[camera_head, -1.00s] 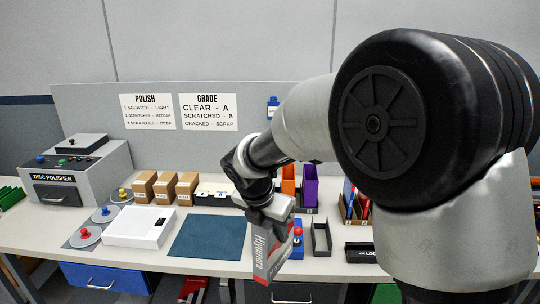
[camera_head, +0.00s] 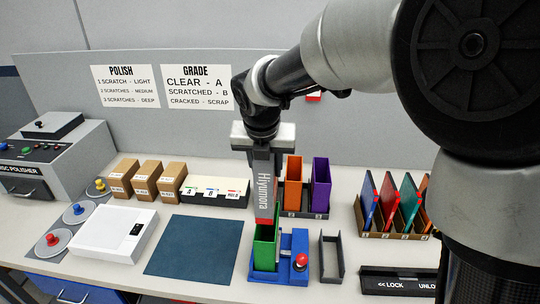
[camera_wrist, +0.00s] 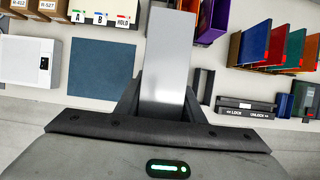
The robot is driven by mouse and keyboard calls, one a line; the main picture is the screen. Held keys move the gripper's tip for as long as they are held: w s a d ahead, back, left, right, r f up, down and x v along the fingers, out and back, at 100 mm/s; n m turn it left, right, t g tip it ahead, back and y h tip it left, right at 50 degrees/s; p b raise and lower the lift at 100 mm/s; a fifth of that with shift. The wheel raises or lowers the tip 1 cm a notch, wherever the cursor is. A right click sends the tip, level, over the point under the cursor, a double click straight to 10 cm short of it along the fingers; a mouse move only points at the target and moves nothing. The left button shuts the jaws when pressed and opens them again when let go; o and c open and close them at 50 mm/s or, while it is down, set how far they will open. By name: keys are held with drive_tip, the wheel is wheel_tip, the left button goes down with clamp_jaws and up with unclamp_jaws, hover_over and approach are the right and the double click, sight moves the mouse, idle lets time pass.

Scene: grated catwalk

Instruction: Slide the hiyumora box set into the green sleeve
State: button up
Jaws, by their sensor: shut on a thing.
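My gripper (camera_head: 263,150) is shut on the hiyumora box set (camera_head: 264,188), a slim grey box with white spine lettering and a red lower end. The box hangs upright, nearly vertical, below my gripper. In the wrist view the box (camera_wrist: 165,60) shows as a pale grey slab between the fingers. The green sleeve (camera_head: 264,255) stands open-topped in a blue fixture (camera_head: 290,246) with a red knob. The red end of the box is at the sleeve's mouth in the picture; I cannot tell whether it has entered. The wrist view hides the sleeve.
Orange (camera_head: 293,175) and purple (camera_head: 321,180) sleeves stand in a rack behind. A dark empty holder (camera_head: 331,256) and a lock slide (camera_head: 398,281) are to the right. A teal mat (camera_head: 193,246) lies clear at left. A slotted rack (camera_head: 398,225) holds coloured cases.

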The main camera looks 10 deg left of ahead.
wheel_tip(320, 180, down, 5)
drive_tip(key=b, duration=0.4)
drive_tip(key=shift+s+r, duration=0.15)
drive_tip(key=shift+r, duration=0.05)
drive_tip(key=shift+p, duration=0.45)
idle(1.2)
idle(0.5)
wheel_tip(320, 180, down, 11)
drive_tip(key=b, duration=0.6)
drive_tip(key=o, duration=1.8)
drive_tip(key=shift+o, duration=0.2)
idle(0.5)
